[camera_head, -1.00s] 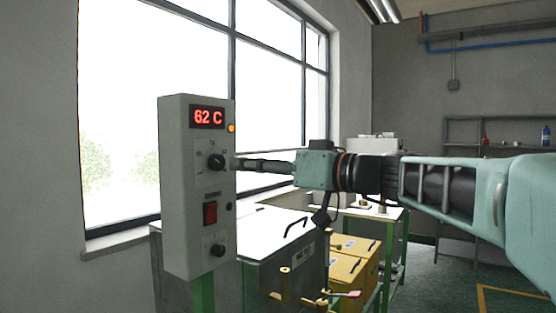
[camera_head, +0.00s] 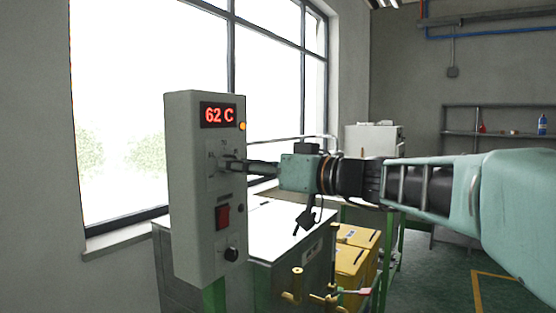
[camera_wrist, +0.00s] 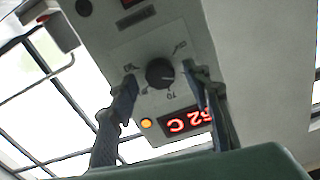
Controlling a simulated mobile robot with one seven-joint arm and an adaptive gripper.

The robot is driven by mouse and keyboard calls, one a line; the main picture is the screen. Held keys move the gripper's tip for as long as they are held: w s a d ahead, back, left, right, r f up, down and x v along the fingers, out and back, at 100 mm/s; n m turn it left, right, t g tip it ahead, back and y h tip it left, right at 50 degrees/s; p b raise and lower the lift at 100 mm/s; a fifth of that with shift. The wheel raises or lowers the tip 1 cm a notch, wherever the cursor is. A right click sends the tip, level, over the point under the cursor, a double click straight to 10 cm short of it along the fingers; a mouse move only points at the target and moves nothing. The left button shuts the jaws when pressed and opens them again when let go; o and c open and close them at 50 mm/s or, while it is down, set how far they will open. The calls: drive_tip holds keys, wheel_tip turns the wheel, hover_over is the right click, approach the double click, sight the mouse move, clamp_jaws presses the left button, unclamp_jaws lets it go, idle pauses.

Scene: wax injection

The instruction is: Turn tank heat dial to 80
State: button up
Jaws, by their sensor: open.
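The grey control box (camera_head: 205,190) stands at left in the head view, its red display (camera_head: 218,115) reading 62 C. Its upper dial is mostly hidden behind my fingertips in that view. In the wrist view the black round dial (camera_wrist: 160,73) shows upside down on its scale plate, with a "70" mark readable and the other marks unclear. My gripper (camera_wrist: 163,82) is open, with one finger on each side of the dial and a gap to it on both sides in the picture. Contact cannot be told. The display is partly hidden by a finger in the wrist view.
Below the upper dial are a red switch (camera_head: 222,216) and a lower black knob (camera_head: 231,254). An amber lamp (camera_head: 242,126) sits beside the display. A white-topped tank (camera_head: 285,230) and yellow bins (camera_head: 352,262) stand behind. A window is at left.

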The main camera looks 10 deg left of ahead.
drive_tip(key=shift+w+a, duration=0.15)
drive_tip(key=shift+a, duration=0.15)
drive_tip(key=shift+c, duration=0.2)
drive_tip(key=c, duration=1.1)
